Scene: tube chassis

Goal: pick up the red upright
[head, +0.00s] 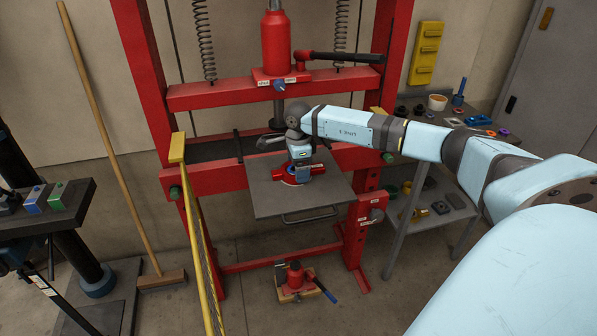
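A small red part (318,169), which may be the red upright, shows at the grey plate (268,200) in front of the red press. My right arm comes in from the right, and its gripper (299,173) points down over this part. The gripper body covers the middle of the part, so red shows on both sides of it. The fingertips are too small and hidden to tell whether they are open or shut, or touching the part. My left gripper is not in view.
The red press frame (204,185) stands around the plate, with a red jack (276,45) above. A red bottle jack (295,276) sits on the floor below. A grey bench (452,212) with small parts stands right. A broom (112,145) leans left.

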